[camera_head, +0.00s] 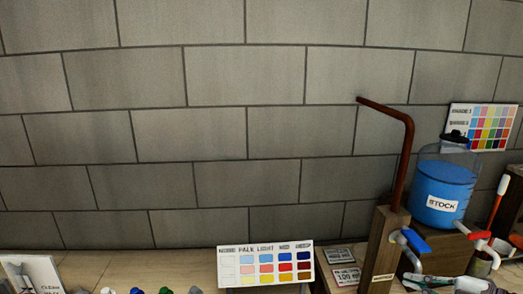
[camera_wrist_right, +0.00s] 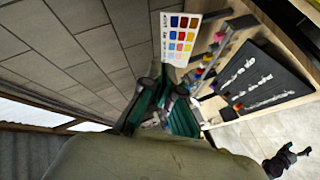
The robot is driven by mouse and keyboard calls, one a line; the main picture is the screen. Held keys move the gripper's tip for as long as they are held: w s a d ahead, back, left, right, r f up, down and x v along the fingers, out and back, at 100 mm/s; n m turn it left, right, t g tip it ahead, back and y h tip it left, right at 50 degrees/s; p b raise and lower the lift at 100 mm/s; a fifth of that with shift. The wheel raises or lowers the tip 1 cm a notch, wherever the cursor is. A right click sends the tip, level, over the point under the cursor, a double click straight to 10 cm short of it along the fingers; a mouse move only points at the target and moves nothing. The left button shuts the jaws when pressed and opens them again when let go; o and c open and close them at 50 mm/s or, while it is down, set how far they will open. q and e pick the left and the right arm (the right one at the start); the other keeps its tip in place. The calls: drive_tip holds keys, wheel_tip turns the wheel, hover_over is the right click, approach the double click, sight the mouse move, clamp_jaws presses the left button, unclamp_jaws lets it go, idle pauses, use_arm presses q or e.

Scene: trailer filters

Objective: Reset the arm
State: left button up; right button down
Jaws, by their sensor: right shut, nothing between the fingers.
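My right gripper (camera_wrist_right: 165,90) shows in the right wrist view, its dark fingers with green-teal parts close together in the middle. It is shut and empty, apart from the colour chart and the counter beyond it. I cannot make it out surely in the head view. A small black jointed shape (camera_wrist_right: 285,160) at the lower right of the wrist view may be my left gripper; its jaws are too small to read. The left arm does not show in the head view.
A colour chart (camera_head: 266,265) stands on the counter by the block wall. A wooden post (camera_head: 384,250) with a bent rusty pipe (camera_head: 405,150) rises at right, beside a blue STOCK jug (camera_head: 440,190) and a blue-handled tap (camera_head: 415,242). A dark panel (camera_wrist_right: 255,85) lies on the counter.

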drive_tip(key=s+d+f+m+t+h, duration=0.1)
drive_tip(key=s+d+f+m+h, duration=0.1)
drive_tip(key=s+f+m+h, duration=0.35)
drive_tip(key=s+d+f+m+t+h, duration=0.1)
drive_tip(key=s+d+f+m+h, duration=0.1)
drive_tip(key=f+m+h, duration=0.55)
drive_tip(key=s+a+f+m+g+y, duration=0.25)
drive_tip(key=s+a+f+g, duration=0.25)
drive_tip(key=s+a, duration=0.3)
drive_tip(key=s+a+f+m+g+y, duration=0.1)
drive_tip(key=s+a+f+m+g, duration=0.3)
drive_tip(key=s+a, duration=0.35)
drive_tip(key=s+f+n+g+b, duration=0.1)
drive_tip(key=s+f+n+g, duration=0.15)
drive_tip(key=f, duration=2.75)
drive_tip(key=s+d+f, duration=0.3)
drive_tip(key=s+f, duration=1.2)
drive_tip(key=s, duration=0.1)
drive_tip(key=shift+s+d+f+m+g+b, duration=0.15)
drive_tip(key=shift+s+m+g+b, duration=0.2)
drive_tip(key=shift+b, duration=0.1)
